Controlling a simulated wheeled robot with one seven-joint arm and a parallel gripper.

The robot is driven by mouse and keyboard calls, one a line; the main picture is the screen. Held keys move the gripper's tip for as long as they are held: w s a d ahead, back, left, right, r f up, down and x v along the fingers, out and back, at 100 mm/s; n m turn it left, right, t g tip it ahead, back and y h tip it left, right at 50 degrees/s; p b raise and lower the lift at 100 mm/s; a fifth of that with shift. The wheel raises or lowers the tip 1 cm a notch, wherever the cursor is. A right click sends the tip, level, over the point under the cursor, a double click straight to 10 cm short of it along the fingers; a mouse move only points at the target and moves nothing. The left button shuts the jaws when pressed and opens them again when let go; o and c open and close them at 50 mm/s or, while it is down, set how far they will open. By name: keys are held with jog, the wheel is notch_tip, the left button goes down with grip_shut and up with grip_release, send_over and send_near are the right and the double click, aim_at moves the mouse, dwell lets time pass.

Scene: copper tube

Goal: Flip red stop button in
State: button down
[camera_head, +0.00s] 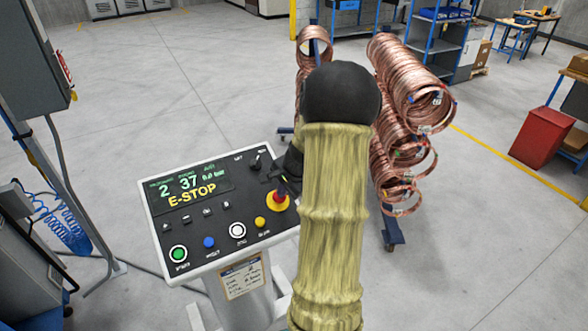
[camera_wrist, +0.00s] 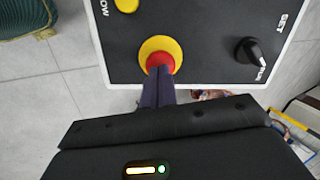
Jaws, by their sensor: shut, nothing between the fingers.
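The red stop button (camera_head: 277,198) sits on a yellow round base at the right edge of the control panel (camera_head: 155,203). The panel's screen (camera_head: 186,188) reads E-STOP. In the wrist view the red button (camera_wrist: 159,61) shows inside its yellow ring (camera_wrist: 147,46). My gripper (camera_wrist: 158,72) is shut with nothing between its fingers. Its dark fingertips are at the button's near edge and overlap it in the picture. I cannot tell for sure whether they touch it. In the head view my arm covers part of the gripper (camera_head: 283,186).
The panel also has a green button (camera_head: 178,253), a blue button (camera_head: 209,242), a white button (camera_head: 237,230), a yellow button (camera_head: 260,222) and a black knob (camera_head: 256,163). Copper coils (camera_head: 392,75) hang on a rack behind my arm. A grey cabinet (camera_head: 30,62) stands at the left.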

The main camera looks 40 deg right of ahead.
jog(key=b+v, duration=0.2)
jog(key=v, duration=1.1)
jog(key=shift+s+r, duration=0.15)
jog(key=shift+s, duration=0.05)
jog(key=shift+s, duration=0.1)
jog(key=shift+a, duration=0.1)
jog(key=s+a+f+n+b, duration=0.1)
jog(key=a+f+n, duration=0.3)
jog(key=a, duration=0.5)
jog(key=s+a+f+n+g+b, duration=0.1)
jog(key=s+a+f+n, duration=0.3)
jog(key=a+n, duration=0.4)
jog(key=s+a+f+n+g+b, duration=0.1)
jog(key=a+f+n, duration=0.4)
jog(key=a, duration=0.6)
jog(key=shift+s+a+f+n+b, duration=0.35)
jog(key=shift+s+f+n+b, duration=0.1)
jog(key=shift+s+b, duration=0.4)
jog(key=shift+w, duration=0.1)
